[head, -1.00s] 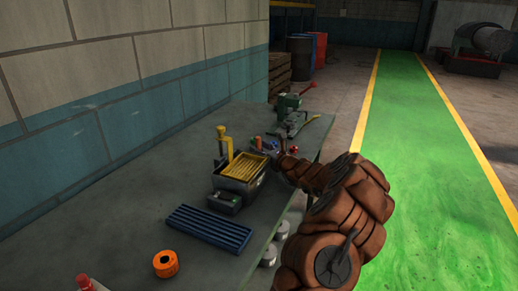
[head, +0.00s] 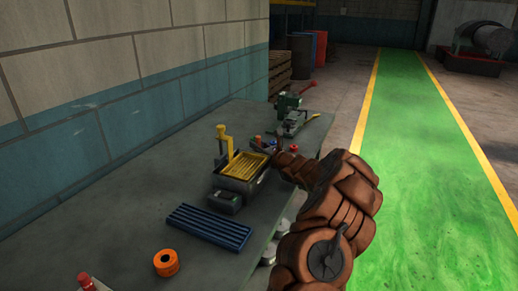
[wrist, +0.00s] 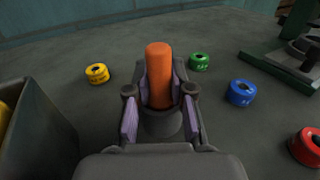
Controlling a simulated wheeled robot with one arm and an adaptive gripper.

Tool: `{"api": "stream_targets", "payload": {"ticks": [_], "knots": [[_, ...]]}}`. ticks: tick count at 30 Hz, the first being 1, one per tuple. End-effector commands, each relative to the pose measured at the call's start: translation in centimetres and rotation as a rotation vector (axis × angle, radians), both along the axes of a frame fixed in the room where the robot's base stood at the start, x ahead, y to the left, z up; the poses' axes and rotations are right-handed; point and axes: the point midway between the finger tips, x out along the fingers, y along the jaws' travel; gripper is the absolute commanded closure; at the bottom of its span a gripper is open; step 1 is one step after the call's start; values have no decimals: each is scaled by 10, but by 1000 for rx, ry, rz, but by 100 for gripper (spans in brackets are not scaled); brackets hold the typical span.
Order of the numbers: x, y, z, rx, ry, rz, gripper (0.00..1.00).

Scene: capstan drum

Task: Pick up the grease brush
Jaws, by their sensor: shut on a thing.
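In the wrist view an orange handle (wrist: 158,58), which I take to be the grease brush, stands upright between the fingers of my gripper (wrist: 160,90). The purple-padded fingers are shut on it from both sides. Its lower end meets a dark round cup-like base (wrist: 163,123); I cannot tell whether the handle sits in it or is joined to it. In the head view my gripper (head: 274,146) is beyond the dark tray's far right corner, small and partly hidden by my arm. The brush is not clear there.
Yellow (wrist: 97,74), green (wrist: 199,62), blue (wrist: 240,93) and red (wrist: 306,147) rings lie around the gripper. The dark tray (head: 228,184) with a yellow grate is close on the left. A blue ribbed mat (head: 207,227) and orange ring (head: 166,262) lie nearer.

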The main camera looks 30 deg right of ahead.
Motion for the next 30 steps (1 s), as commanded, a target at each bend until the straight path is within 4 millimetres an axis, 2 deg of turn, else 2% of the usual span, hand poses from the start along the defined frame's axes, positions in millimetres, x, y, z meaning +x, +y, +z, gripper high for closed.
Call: {"api": "stream_targets", "payload": {"ticks": [9,13,17,24,30], "knots": [[0,0,0,0,0,0,100],[0,0,9,-2,-1,0,100],[0,0,26,-3,-2,-1,100],[0,0,72,-3,-4,0,100],[0,0,93,-1,1,1,100]]}}
